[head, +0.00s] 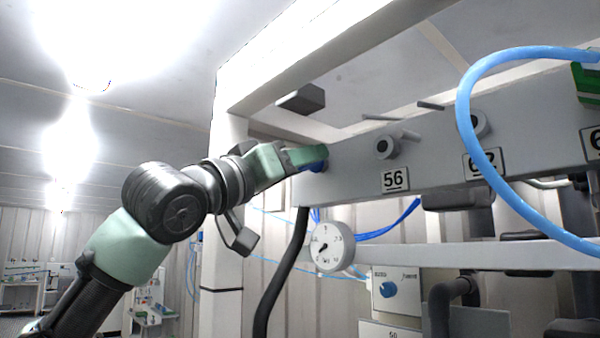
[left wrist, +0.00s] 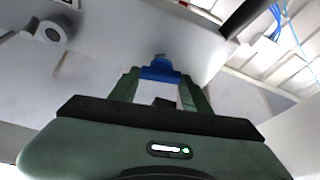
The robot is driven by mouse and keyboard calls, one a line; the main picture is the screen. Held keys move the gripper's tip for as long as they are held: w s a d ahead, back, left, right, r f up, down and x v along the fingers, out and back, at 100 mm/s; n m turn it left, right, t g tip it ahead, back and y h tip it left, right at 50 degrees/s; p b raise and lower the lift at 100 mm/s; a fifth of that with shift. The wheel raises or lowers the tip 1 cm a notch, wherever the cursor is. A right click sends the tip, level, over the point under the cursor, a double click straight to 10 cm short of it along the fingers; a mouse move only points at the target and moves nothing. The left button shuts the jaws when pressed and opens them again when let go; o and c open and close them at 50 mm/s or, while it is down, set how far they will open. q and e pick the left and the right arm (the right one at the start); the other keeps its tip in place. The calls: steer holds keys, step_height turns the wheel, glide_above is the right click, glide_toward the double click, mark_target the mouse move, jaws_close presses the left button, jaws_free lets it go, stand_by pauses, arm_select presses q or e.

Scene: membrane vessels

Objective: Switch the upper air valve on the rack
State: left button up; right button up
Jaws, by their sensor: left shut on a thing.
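The upper air valve shows as a small blue knob (head: 314,167) at the left end of the grey rack beam. My left gripper (head: 312,158) reaches it from the left and is shut on it, hiding much of it in the head view. In the left wrist view the blue valve (left wrist: 160,70) sits between the two green fingers of my left gripper (left wrist: 160,88), against the pale beam. The exact angle of the knob is hard to tell. My right gripper is not in view.
The grey beam (head: 350,155) carries number plate 56 (head: 395,180) and metal stubs. Below hang a round gauge (head: 332,247), a black hose (head: 284,275) and a box with another blue knob (head: 388,289). A thick blue hose (head: 466,125) loops at the right.

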arm_select(q)
steer(key=shift+s+d+r+n+y+b, duration=0.1)
steer(key=shift+n+y+b, duration=0.75)
steer(key=shift+n, duration=1.95)
steer(key=shift+w+n+y+b, duration=0.15)
steer(key=shift+n+y, duration=1.35)
steer(key=shift+n, duration=1.3)
steer(key=shift+s+d+r+n+y+b, duration=0.15)
steer(key=shift+n+y+b, duration=0.7)
steer(key=shift+n, duration=1.95)
steer(key=shift+a+f+y+p, duration=0.15)
steer(key=shift+y+p, duration=0.2)
steer(key=shift+y, duration=0.05)
steer(key=o, duration=1.1)
steer(key=shift+o, duration=1.3)
